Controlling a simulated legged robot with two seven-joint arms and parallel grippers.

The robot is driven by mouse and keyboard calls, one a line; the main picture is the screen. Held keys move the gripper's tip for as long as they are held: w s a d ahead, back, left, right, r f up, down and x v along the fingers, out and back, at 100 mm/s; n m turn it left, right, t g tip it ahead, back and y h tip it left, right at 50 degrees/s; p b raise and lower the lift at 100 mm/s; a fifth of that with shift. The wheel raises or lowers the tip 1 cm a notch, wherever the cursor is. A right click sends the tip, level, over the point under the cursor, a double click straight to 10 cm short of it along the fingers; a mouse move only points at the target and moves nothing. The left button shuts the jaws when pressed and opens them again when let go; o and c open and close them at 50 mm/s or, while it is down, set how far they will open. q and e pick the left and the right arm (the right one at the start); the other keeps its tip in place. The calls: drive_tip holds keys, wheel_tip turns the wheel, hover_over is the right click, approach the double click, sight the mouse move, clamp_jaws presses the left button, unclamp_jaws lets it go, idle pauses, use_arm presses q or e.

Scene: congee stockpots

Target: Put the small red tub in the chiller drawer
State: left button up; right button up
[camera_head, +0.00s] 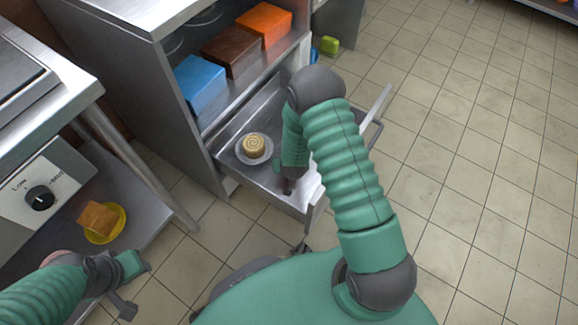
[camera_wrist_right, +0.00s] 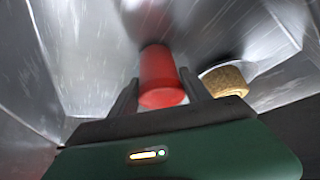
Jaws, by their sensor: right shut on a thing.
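The small red tub (camera_wrist_right: 160,72) is between the two fingers of my right gripper (camera_wrist_right: 160,88), which is shut on it. In the head view my right arm hides the tub, and the gripper (camera_head: 288,187) points down into the drawer. The steel chiller drawer (camera_head: 262,196) is pulled open under the counter. The tub is over or within the drawer; I cannot tell whether it touches the bottom. My left gripper (camera_head: 124,290) is at the lower left, away from the drawer, and its finger opening is unclear.
A rolled pastry (camera_head: 254,143) on a white saucer (camera_head: 242,157) stands in the drawer, close to the tub. Blue (camera_head: 201,84), brown (camera_head: 231,52) and orange (camera_head: 264,24) boxes sit on the shelf above. Floor at right is clear.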

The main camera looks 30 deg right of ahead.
drive_tip(key=shift+f, duration=0.1)
clamp_jaws()
drive_tip(key=o, duration=1.5)
unclamp_jaws()
drive_tip(key=shift+f, duration=0.1)
